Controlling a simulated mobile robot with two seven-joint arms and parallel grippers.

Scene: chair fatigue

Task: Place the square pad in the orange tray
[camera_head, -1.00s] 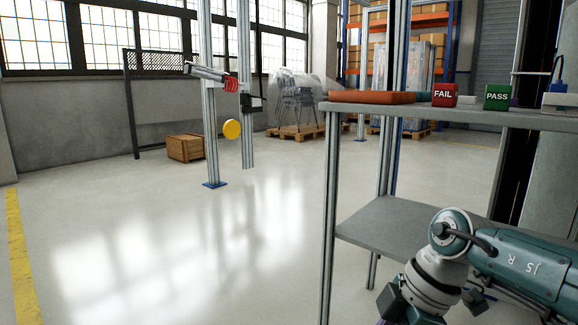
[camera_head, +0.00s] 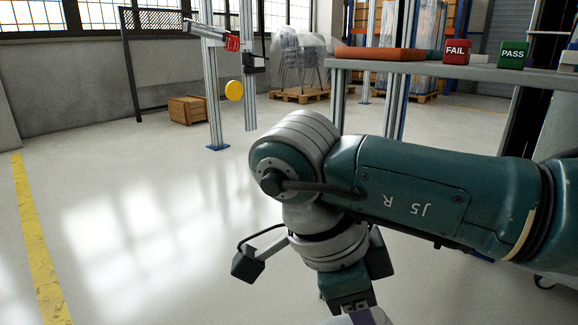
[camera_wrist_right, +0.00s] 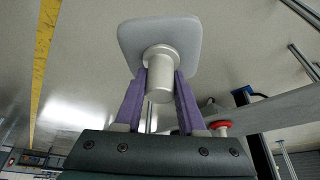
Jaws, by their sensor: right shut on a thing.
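The square pad (camera_wrist_right: 165,40) is a light grey plate with rounded corners and a silver cylindrical stem, seen in the right wrist view. My right gripper (camera_wrist_right: 160,85) has its purple fingers shut on the stem, with the pad beyond the fingertips. The orange tray (camera_head: 381,54) lies on the grey bench top, above and beyond my right arm. My left gripper is not in view.
The grey bench (camera_head: 440,70) also carries a red FAIL block (camera_head: 456,51) and a green PASS block (camera_head: 513,55), right of the tray. A post with a yellow disc (camera_head: 234,90) stands further back. The floor at left is open, with a yellow line (camera_head: 38,240).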

